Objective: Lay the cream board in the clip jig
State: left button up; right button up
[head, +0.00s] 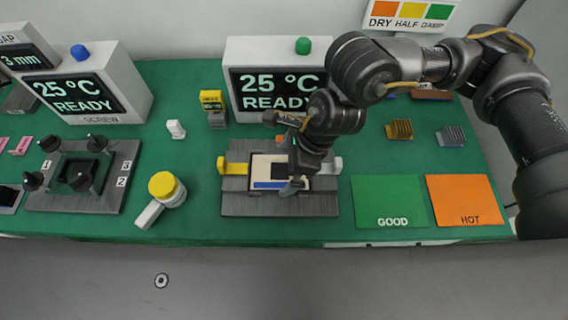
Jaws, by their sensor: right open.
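The cream board (258,170), with a dark square and a blue strip along its near edge, lies in the clip jig (280,208), a grey ribbed fixture at the middle of the bench. The jig has a yellow clip (231,167) on its left and a white clip (336,165) on its right. My right gripper (294,186) is open, with its fingers over the right part of the board. It hides that part, and I cannot tell whether it touches the board. My left gripper is not in view.
A display box (262,60) reading 25 °C READY stands behind the jig. The green GOOD mat (388,190) and orange HOT mat (467,190) lie bare to the right.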

jog(key=v, duration=0.9)
jog(key=shift+r+b, duration=0.15)
jog(key=shift+b, duration=0.15)
jog(key=shift+d, duration=0.1)
